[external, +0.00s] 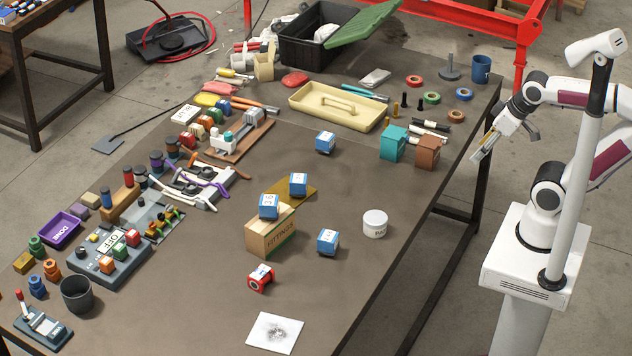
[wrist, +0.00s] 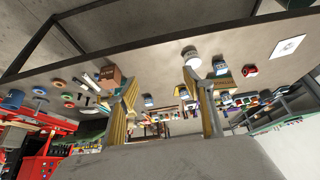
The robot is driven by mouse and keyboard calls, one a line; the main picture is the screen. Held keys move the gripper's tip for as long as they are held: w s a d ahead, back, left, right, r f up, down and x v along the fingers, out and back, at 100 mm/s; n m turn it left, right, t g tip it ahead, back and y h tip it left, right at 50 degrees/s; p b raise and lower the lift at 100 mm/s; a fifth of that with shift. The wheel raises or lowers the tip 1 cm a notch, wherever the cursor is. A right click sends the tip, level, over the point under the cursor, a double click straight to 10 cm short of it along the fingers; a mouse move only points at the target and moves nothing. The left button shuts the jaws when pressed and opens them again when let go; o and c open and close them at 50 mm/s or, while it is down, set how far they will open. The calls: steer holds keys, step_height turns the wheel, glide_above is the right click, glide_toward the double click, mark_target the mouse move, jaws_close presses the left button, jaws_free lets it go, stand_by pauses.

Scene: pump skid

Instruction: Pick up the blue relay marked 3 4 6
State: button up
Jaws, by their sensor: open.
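Several blue relays with white label faces are on the table. One blue relay (external: 326,142) stands at the back middle. Another blue relay (external: 298,184) is by a tan flap behind the FITTINGS box (external: 268,236). A third blue relay (external: 269,206) sits on top of that box. Another blue relay (external: 328,241) stands right of the box. Their digits are too small to read surely, so I cannot tell which is marked 3 4 6. My gripper (external: 481,152) is beyond the table's right edge, apart from all relays. In the wrist view its fingers (wrist: 159,78) are spread and empty.
A red relay (external: 260,278) and a white jar (external: 375,223) stand near the blue relays. Teal (external: 393,142) and brown (external: 428,151) boxes stand near the right edge. The left side is crowded with tools and fixtures. The table's right front is mostly clear.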

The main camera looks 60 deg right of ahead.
steer(key=shift+o, duration=0.4)
steer(key=t+h, duration=0.1)
steer(key=t, duration=0.5)
glide_above(330, 137)
steer(key=s+a, duration=0.3)
steer(key=s, duration=0.9)
step_height(330, 137, down, 10)
steer(key=shift+t+y, duration=0.4)
steer(key=shift+t, duration=0.5)
steer(key=w+d+f, duration=0.1)
steer(key=w+f, duration=0.1)
steer(key=f, duration=0.1)
steer(key=w+d+f, duration=0.1)
steer(key=w+f, duration=0.1)
steer(key=f, duration=0.2)
steer(key=w+d+f, duration=0.1)
steer(key=w+f, duration=0.1)
steer(key=f, duration=0.2)
steer(key=shift+w+f, duration=0.2)
steer(key=shift+f, duration=0.25)
steer(key=shift+x, duration=1.3)
